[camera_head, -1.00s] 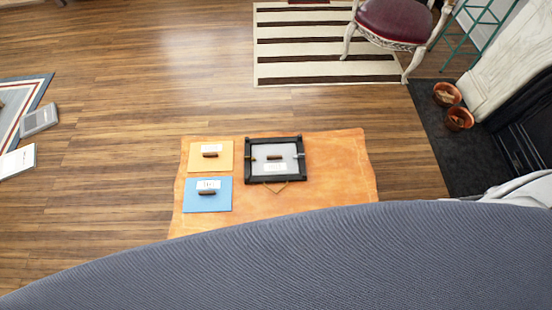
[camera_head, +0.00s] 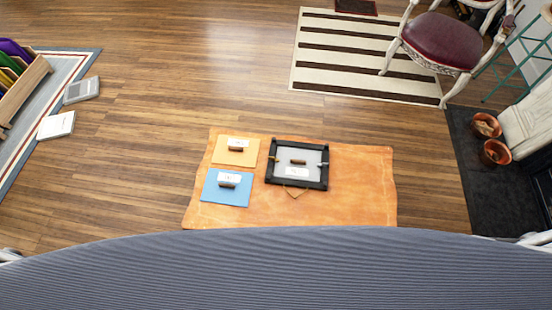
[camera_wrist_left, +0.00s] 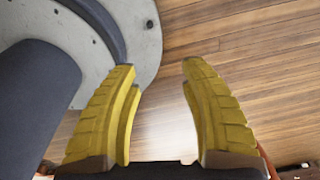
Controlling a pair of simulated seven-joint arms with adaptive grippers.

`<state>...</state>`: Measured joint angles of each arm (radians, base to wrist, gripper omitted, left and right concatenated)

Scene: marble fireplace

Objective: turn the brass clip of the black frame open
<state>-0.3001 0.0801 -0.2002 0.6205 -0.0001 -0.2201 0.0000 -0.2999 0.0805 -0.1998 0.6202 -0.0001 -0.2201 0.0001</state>
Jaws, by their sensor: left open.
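The black frame (camera_head: 297,163) lies flat on an orange mat (camera_head: 360,190) in the head view. It has a grey back panel with a brown handle and a white label. A small brass clip (camera_head: 275,158) sits at its left bar and a paler clip (camera_head: 323,164) at its right bar; both are too small for their exact angle to be read. My left gripper (camera_wrist_left: 160,75) shows only in the left wrist view, its yellow fingers apart and empty above the wood floor, away from the frame. My right gripper is in no view.
An orange-yellow panel (camera_head: 236,152) and a blue panel (camera_head: 226,187), each with a handle, lie left of the frame. A chair (camera_head: 441,42), a striped rug (camera_head: 365,55) and terracotta pots (camera_head: 490,140) are farther off. The mat is bare right of the frame.

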